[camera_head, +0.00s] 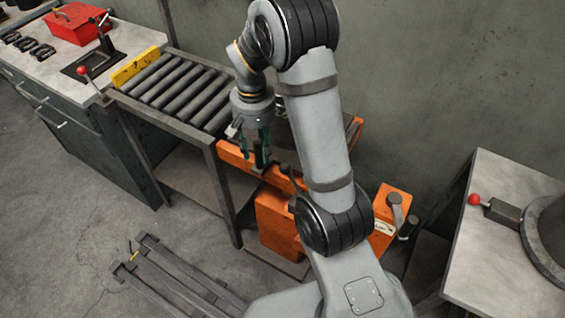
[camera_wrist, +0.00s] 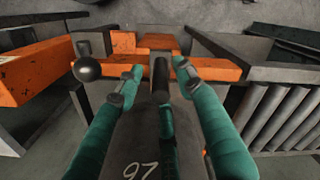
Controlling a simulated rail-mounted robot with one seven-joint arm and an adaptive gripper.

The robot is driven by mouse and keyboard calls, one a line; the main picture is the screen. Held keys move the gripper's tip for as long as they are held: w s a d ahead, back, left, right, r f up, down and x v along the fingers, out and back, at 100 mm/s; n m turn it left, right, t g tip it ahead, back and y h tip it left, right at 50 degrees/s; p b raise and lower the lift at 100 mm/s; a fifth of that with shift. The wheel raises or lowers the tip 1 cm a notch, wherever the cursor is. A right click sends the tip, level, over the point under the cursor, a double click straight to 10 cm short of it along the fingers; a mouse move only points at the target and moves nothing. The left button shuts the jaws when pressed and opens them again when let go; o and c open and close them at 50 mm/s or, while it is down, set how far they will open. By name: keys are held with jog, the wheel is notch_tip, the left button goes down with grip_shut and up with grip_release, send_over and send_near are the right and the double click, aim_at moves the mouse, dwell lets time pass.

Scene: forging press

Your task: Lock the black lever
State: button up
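A black ball-knobbed lever (camera_head: 290,176) stands at the front of the orange machine (camera_head: 235,158), below my gripper and to its right. In the wrist view its round black knob (camera_wrist: 87,68) is left of my fingers, apart from them. My gripper (camera_head: 254,155) points down over the machine's orange front bar. The lever's lower end is partly hidden by my arm in the head view.
A dark piece marked 97 (camera_wrist: 140,168) lies behind my fingers. A roller table (camera_head: 185,90) adjoins the machine on the left. A second handle (camera_head: 407,228) is on the machine's right side. A red-knobbed lever (camera_head: 475,200) is on the right-hand table.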

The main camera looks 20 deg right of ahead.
aim_at(284, 163)
jog(key=shift+o, duration=0.5)
jog(key=s+d+r+n+g+h+p, duration=0.1)
jog(key=s+d+r+n+g+p, duration=0.2)
jog(key=r+p, duration=0.5)
jog(key=d+n+g, duration=0.1)
jog(key=n, duration=0.1)
jog(key=shift+s+r+n+p, duration=0.2)
jog(key=shift+s+n+p, duration=0.05)
jog(key=shift+n+p, duration=0.05)
jog(key=x, duration=1)
jog(key=shift+s+d+f+p, duration=0.1)
jog(key=shift+s+d+p, duration=0.15)
jog(key=shift+s+p, duration=0.1)
jog(key=shift+c, duration=1.2)
grip_shut()
